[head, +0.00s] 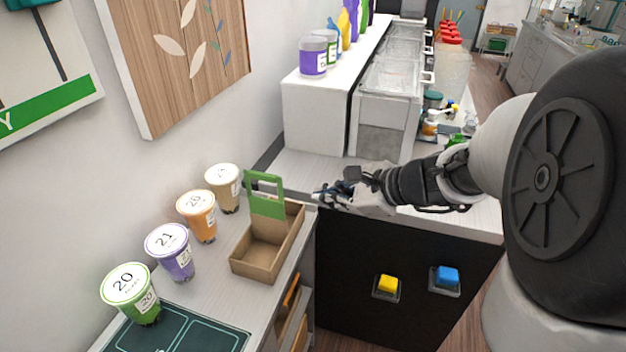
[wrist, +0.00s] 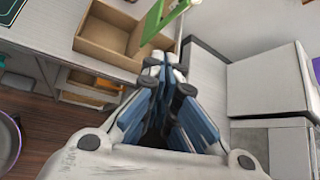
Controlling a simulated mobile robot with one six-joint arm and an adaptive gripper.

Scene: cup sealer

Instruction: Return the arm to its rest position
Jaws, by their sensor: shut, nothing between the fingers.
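My gripper (head: 322,196) is shut and empty. In the head view it reaches in from the right and hangs over the counter's corner, just right of the cardboard carrier (head: 258,262) with the green handle. In the wrist view my gripper (wrist: 165,62) points up the picture, with the carrier (wrist: 92,47) beyond and to the left of its tips. The fingers look apart from the carrier, though the gap is hard to judge.
Several sealed cups, including a green one (head: 131,291), a purple one (head: 171,252) and an orange one (head: 199,216), stand along the wall. A dark mat (head: 180,330) lies in front. A yellow button (head: 387,284) and a blue button (head: 446,277) sit on the black panel.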

